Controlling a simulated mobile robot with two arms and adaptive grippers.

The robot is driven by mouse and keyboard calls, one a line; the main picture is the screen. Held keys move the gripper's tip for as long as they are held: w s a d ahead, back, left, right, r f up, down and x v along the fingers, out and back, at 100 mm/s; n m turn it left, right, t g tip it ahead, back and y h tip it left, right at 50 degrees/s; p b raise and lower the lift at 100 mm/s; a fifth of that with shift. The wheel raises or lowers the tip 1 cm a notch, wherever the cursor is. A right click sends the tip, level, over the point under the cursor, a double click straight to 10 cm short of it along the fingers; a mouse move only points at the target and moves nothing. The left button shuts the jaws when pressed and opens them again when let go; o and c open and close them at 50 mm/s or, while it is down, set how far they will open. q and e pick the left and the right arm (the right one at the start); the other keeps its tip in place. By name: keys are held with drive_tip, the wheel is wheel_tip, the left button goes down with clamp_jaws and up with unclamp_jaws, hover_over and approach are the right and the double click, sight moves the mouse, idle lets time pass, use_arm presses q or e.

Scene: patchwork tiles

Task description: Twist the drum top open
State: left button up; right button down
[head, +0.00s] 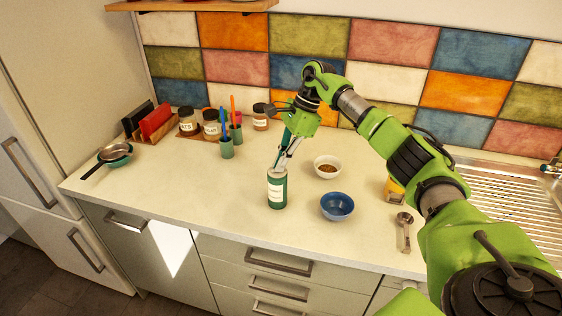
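The drum is a small dark green cylinder (277,192) with a white label, standing upright on the counter near its front edge. My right gripper (280,169) reaches down from above, with its fingers at the drum's top. The fingers look close together, but their gap is too small to make out. My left gripper is not in view.
A blue bowl (337,206) stands close right of the drum, with a white bowl (327,167) behind it. A metal scoop (404,229) and a yellow container (394,190) are farther right. Green cups (226,148) and jars stand back left. The counter left of the drum is clear.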

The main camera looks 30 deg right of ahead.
drive_tip(key=shift+s+f+n, duration=0.1)
drive_tip(key=shift+f+n, duration=0.05)
drive_tip(key=shift+n, duration=0.15)
drive_tip(key=shift+n+g, duration=0.7)
drive_tip(key=shift+n, duration=0.8)
drive_tip(key=shift+w+n+g+b, duration=0.3)
drive_tip(key=shift+n+g+b, duration=0.25)
drive_tip(key=shift+n, duration=0.95)
